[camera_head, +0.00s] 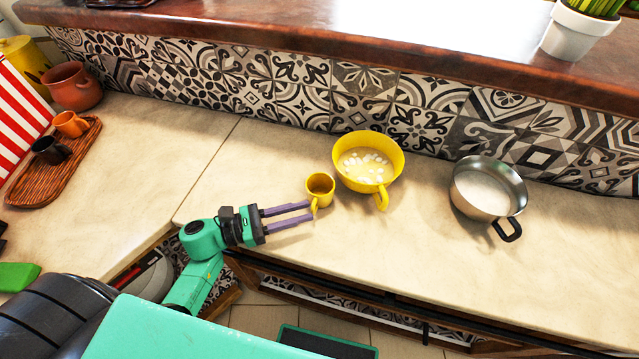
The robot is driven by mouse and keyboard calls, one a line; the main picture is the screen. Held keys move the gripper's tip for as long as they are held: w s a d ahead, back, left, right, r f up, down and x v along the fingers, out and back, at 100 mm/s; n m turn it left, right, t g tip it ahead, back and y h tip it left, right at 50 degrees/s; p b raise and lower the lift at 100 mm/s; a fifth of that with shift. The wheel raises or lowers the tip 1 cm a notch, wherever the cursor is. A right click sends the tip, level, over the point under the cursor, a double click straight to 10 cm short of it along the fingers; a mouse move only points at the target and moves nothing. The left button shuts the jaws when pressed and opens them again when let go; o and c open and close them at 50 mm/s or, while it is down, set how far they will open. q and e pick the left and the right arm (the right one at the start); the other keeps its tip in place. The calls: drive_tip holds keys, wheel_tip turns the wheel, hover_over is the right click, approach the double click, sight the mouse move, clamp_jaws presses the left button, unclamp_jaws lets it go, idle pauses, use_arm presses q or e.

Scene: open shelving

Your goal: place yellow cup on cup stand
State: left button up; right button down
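The small yellow cup (321,187) stands upright on the counter, its handle toward the front. My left gripper (312,211) is just in front of it at the handle. Its two purple fingers are apart, with the tips right by the handle; I cannot tell whether they touch it. A brown wooden tray (31,190), which may be the cup stand, lies at the far left with an orange cup (70,124) and a black cup (50,150) on it. My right gripper is not in view.
A larger yellow bowl-like cup (384,143) with white bits stands close behind and right of the yellow cup. A steel pot (488,190) stands farther right. A clay pot (74,87) and a striped box (18,112) flank the tray. The counter between tray and cup is clear.

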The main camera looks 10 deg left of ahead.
use_arm(q)
drive_tip(key=shift+w+d, duration=0.25)
drive_tip(key=shift+d, duration=0.2)
drive_tip(key=shift+a, duration=0.1)
clamp_jaws()
idle(1.0)
